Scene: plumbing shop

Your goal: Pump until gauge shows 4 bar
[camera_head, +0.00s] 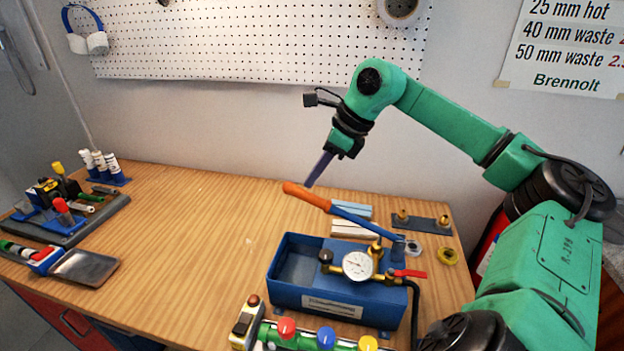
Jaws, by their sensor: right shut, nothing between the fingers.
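The blue test pump (285,293) stands on the wooden bench, an open trough with a label on its front. Its round white gauge (357,265) faces me, but the needle is too small to read. The pump lever (365,222) is blue with an orange grip (306,197) and is raised, slanting up to the left from its pivot. A red valve handle (409,273) sits right of the gauge on brass fittings. My right gripper (310,184) is shut and empty, its fingers pointing down just above the orange grip; I cannot tell whether they touch. My left gripper is out of view.
A green manifold with red, blue and yellow caps (327,338) stands in front of the pump, and a black hose (415,310) runs down beside it. Tool trays (65,235) stand at far left. The bench's (190,230) middle left is clear.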

